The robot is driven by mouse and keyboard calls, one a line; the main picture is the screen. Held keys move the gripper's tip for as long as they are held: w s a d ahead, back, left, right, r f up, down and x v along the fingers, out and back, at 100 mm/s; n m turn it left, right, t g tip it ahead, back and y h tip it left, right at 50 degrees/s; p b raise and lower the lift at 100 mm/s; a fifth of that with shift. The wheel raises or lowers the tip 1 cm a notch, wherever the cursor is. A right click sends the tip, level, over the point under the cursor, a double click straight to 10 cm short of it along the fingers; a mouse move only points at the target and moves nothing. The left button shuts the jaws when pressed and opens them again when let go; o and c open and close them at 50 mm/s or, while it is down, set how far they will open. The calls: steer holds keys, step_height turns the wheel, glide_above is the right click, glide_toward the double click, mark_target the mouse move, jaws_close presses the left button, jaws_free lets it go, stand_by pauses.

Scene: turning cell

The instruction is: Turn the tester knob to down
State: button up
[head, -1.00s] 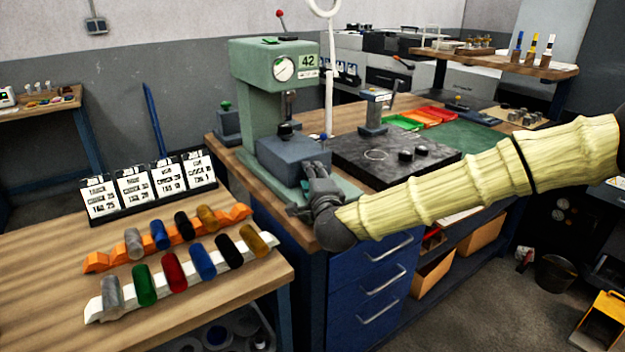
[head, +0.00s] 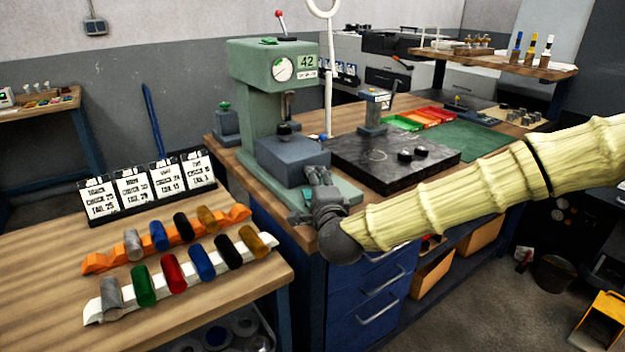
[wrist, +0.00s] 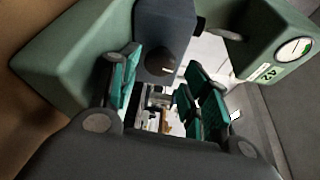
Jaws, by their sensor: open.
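The tester (head: 262,85) is a green press with a round dial and the number 42, standing on the bench's near left corner. A grey block (head: 290,160) sits on its base. In the wrist view a round dark knob (wrist: 162,62) with a short pale mark is on the face of the grey block (wrist: 168,28); where the mark points is hard to tell. My gripper (wrist: 160,88) is open, its green finger pads on either side below the knob, apparently empty. In the head view my gripper (head: 317,178) is at the block's front right, and the knob cannot be made out.
A black plate (head: 390,160) with dark pucks lies right of the tester. Blue drawers (head: 365,295) are under the bench. A front left table (head: 200,310) holds coloured cylinders on two racks and number cards (head: 150,185).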

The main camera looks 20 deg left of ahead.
steer(key=v, duration=0.8)
steer(key=shift+s+d, duration=0.15)
steer(key=shift+s, duration=0.15)
